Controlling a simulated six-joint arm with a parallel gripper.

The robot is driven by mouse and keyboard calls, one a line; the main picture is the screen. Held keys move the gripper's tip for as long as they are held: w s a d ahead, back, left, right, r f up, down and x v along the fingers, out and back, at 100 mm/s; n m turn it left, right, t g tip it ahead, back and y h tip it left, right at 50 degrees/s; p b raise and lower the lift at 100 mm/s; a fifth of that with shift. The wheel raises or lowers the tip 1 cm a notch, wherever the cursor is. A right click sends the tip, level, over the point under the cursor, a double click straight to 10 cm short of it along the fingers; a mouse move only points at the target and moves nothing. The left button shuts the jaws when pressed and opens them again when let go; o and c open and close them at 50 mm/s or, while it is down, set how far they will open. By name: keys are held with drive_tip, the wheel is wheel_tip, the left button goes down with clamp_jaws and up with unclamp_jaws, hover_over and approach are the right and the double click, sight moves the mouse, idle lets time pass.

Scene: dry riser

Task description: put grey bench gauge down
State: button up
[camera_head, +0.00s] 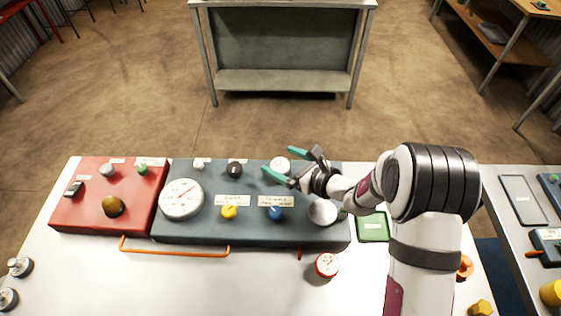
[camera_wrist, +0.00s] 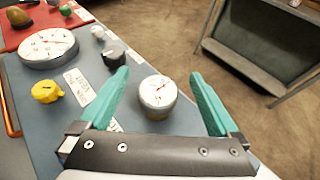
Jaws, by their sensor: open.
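My gripper (camera_head: 281,163) is open, with one finger on each side of this gauge. In the wrist view my gripper (camera_wrist: 160,76) shows a gap between the gauge and each finger. The gauge's base is partly hidden in the wrist view, and I cannot tell exactly how it meets the panel.
The panel also bears a large dial (camera_head: 181,199), a black knob (camera_head: 235,170), yellow (camera_head: 229,212) and blue (camera_head: 275,213) taps and a silver dome (camera_head: 322,211). A red panel (camera_head: 90,215) adjoins left. A red gauge (camera_head: 327,265) stands on the white table (camera_head: 200,285), whose front has clear room.

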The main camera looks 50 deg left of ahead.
drive_tip(key=s+d+r+n+g+h, duration=0.1)
drive_tip(key=s+d+r+n, duration=0.2)
drive_tip(key=d+r, duration=0.45)
drive_tip(key=s+d+r+n+g+h, duration=0.1)
drive_tip(key=s+d+r+n, duration=0.35)
drive_tip(key=d, duration=0.65)
drive_tip(key=s+d+n+t+h, duration=0.1)
drive_tip(key=s+d+h, duration=0.3)
drive_tip(key=d, duration=0.7)
drive_tip(key=s+d+n+h, duration=0.4)
drive_tip(key=s+d+h, duration=0.1)
drive_tip(key=d, duration=0.6)
drive_tip(key=shift+s+d+r+t+h, duration=0.15)
drive_tip(key=shift+s+r+t+h, duration=0.1)
drive_tip(key=shift+t+h, duration=0.15)
drive_tip(key=shift+w, duration=0.1)
